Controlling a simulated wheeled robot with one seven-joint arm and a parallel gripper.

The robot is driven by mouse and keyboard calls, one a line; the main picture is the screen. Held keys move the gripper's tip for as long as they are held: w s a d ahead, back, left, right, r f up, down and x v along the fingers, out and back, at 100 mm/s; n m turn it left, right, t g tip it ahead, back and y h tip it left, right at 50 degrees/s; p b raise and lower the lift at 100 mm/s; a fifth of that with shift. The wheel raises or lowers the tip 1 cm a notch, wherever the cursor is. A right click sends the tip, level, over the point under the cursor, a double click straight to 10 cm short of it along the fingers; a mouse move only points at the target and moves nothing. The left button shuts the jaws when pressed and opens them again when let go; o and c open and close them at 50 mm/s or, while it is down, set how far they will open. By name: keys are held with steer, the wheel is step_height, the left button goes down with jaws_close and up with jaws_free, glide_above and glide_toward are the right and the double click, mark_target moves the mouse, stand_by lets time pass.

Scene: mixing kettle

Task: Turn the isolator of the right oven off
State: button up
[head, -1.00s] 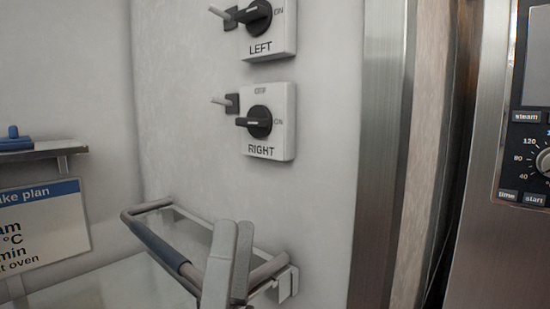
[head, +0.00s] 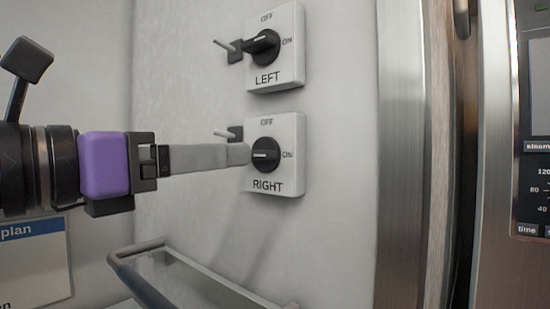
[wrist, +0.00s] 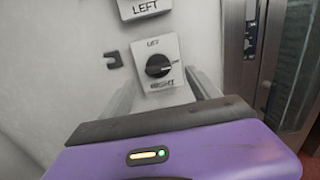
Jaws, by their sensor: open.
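The isolator of the right oven is a white wall box labelled RIGHT (head: 287,180) with a black rotary knob (head: 266,153). OFF is marked at its top and ON at its right. The knob lies level, its white mark in line with ON. My gripper (head: 244,155) comes in from the left, its fingertips at the knob's left end, hiding that end. In the wrist view, my gripper (wrist: 161,80) is open, one finger on either side below the knob (wrist: 158,66), with nothing held. I cannot tell whether the fingers touch the knob.
The similar LEFT isolator (head: 292,72) is just above, its knob also level. A small dark bracket with a grey pin (head: 228,133) sticks out beside the right box. A rail-edged shelf (head: 190,270) is below. A steel oven frame (head: 400,180) stands to the right.

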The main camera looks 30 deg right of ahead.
mark_target(259, 155)
steer(key=x, duration=0.7)
steer(key=shift+w+d, duration=0.2)
steer(key=shift+w, duration=0.05)
stand_by(0.5)
steer(key=shift+c, duration=0.2)
steer(key=shift+f, duration=0.1)
steer(key=c, duration=1.3)
steer(key=n+p, duration=0.4)
steer(key=n, duration=0.4)
steer(key=n+p, duration=0.4)
steer(key=n, duration=0.5)
steer(key=shift+w+a+n, duration=0.1)
steer(key=shift+w+n, duration=0.1)
steer(key=shift+n, duration=0.1)
steer(key=o, duration=1.4)
steer(key=shift+f, duration=0.2)
